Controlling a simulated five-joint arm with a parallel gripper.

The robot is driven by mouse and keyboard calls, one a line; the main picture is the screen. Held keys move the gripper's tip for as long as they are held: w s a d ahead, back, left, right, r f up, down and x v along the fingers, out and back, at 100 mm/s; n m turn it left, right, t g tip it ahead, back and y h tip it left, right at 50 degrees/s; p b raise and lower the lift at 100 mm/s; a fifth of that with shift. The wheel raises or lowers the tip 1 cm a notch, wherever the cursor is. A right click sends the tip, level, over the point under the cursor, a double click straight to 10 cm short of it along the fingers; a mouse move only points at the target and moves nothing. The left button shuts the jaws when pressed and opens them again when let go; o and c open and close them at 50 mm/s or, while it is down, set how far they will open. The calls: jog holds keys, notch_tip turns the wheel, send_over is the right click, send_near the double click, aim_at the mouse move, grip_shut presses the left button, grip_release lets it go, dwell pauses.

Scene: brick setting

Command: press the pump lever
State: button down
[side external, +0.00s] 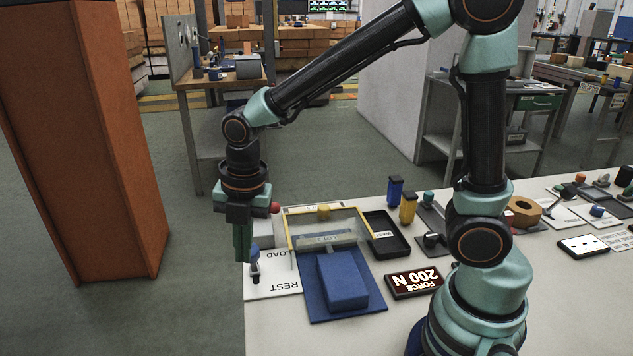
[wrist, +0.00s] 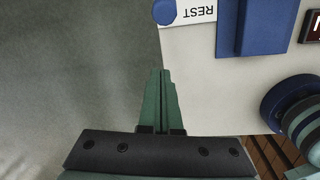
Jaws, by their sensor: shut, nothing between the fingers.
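The pump lever, a short handle with a blue knob (side external: 254,250), stands on a white plate (side external: 285,286) lettered LOAD and REST at the table's left edge. The knob also shows at the top of the wrist view (wrist: 165,11), beside the REST lettering. My gripper (side external: 243,259) points down with its green fingers together and empty. In the side view it overlaps the table edge just left of the lever. In the wrist view the fingertips (wrist: 161,72) are over the table's edge, apart from the knob. Whether they are above its height is unclear.
A blue base with a blue block (side external: 342,281) and a yellow-edged frame stands right of the lever. A display (side external: 414,282) reads FORCE 200 N, upside down. A black tray (side external: 386,236) and blue and yellow bottles stand behind. An orange-brown column (side external: 90,140) rises at left.

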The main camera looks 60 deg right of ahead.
jog(key=w+d+f, duration=0.3)
jog(key=f, duration=0.3)
jog(key=shift+d+f, duration=0.2)
dwell(0.5)
